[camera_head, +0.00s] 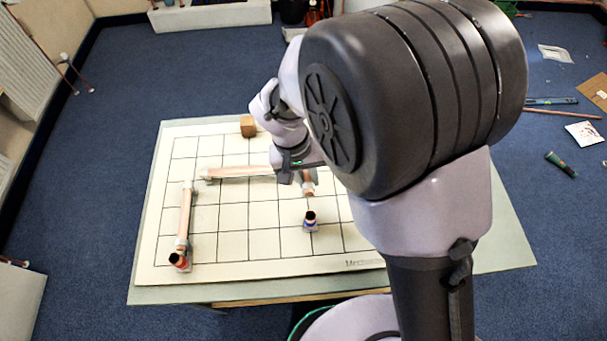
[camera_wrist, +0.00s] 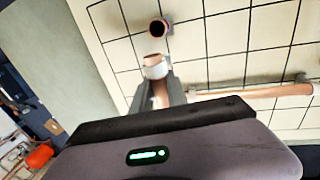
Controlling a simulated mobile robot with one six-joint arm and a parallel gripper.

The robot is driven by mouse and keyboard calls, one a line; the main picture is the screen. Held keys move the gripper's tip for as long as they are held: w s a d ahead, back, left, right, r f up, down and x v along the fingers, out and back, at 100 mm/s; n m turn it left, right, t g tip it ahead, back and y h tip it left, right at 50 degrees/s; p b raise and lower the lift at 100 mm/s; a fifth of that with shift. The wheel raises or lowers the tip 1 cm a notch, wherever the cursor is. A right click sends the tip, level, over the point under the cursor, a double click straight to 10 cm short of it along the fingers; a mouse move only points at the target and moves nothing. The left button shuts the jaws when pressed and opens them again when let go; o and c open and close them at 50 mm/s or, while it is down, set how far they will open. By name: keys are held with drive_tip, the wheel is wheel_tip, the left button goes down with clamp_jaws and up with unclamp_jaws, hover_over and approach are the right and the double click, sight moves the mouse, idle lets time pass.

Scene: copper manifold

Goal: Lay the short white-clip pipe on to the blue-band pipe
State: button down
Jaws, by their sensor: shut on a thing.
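My gripper (camera_head: 299,174) is shut on the short white-clip pipe (camera_head: 308,187) and holds it over the board. In the wrist view my gripper (camera_wrist: 158,88) has the copper pipe between its fingers, and the white clip (camera_wrist: 155,68) shows just beyond the fingertips. The blue-band pipe (camera_head: 310,220) stands as a short stub with a dark open mouth, in front of the held pipe in the head view. In the wrist view a dark-mouthed copper stub (camera_wrist: 160,27), likely the same one, lies beyond the held pipe's end, with a gap between. Its blue band cannot be made out there.
A long copper pipe (camera_head: 240,172) lies across the gridded board (camera_head: 235,217). Another pipe (camera_head: 185,215) runs down the left side to a red-banded end (camera_head: 179,261). Board squares around the blue-band pipe are clear.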

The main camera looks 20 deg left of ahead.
sight(310, 202)
drive_tip(key=shift+d+f+b, duration=0.15)
drive_tip(key=shift+f+b, duration=0.15)
drive_tip(key=shift+f, duration=0.2)
wheel_tip(310, 202, down, 8)
drive_tip(key=b, duration=0.6)
drive_tip(key=shift+r, duration=0.1)
drive_tip(key=shift+f+b, duration=0.4)
drive_tip(key=shift+b, duration=0.05)
drive_tip(key=c, duration=1.2)
unclamp_jaws()
drive_tip(key=shift+c, duration=0.2)
wheel_tip(310, 202, up, 9)
drive_tip(key=p, duration=0.7)
drive_tip(key=shift+r, duration=0.15)
